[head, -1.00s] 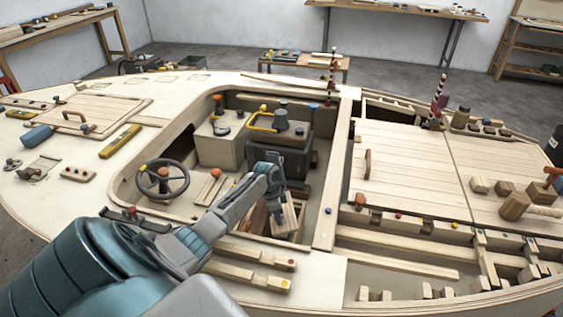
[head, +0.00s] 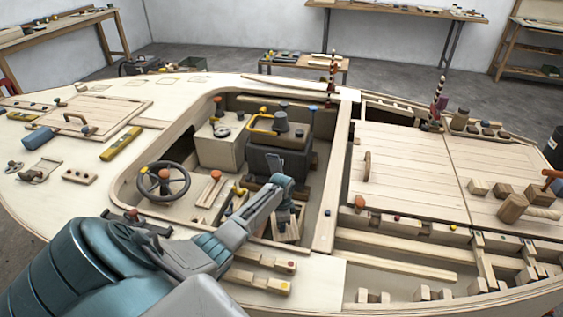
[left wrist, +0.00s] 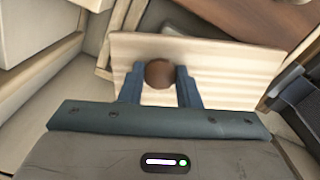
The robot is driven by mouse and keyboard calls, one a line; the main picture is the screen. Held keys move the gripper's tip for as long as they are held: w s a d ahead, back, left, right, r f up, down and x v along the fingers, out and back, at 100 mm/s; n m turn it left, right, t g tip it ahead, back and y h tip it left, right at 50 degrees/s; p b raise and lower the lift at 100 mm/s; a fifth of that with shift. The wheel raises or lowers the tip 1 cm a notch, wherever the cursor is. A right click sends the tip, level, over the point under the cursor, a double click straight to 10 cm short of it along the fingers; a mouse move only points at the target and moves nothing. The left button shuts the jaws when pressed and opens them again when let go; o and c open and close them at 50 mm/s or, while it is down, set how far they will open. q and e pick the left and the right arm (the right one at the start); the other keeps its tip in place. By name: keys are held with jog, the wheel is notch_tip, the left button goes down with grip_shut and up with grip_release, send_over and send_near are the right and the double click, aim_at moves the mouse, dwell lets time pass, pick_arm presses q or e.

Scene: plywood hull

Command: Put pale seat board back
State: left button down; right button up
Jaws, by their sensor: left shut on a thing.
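The pale seat board (left wrist: 228,72) is a light striped board with a round dark brown knob (left wrist: 160,73). My left gripper (left wrist: 158,82) is shut on this knob, one blue-grey finger on each side. In the head view my left gripper (head: 284,207) points down into the cockpit well, and part of the pale board (head: 287,230) shows below it, tilted. Whether the board touches anything beneath it is hidden. My right gripper is in no view.
A dark box with a yellow handle (head: 262,122) stands just behind the gripper. The steering wheel (head: 163,180) is to the left. The cockpit's right-hand wall (head: 331,200) is close to the board.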

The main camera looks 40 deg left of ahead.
pick_arm(q)
jog(key=shift+f, duration=0.3)
jog(key=c, duration=1.1)
grip_release()
jog(key=shift+r, duration=0.1)
notch_tip(320, 180, up, 13)
jog(key=shift+r, duration=0.1)
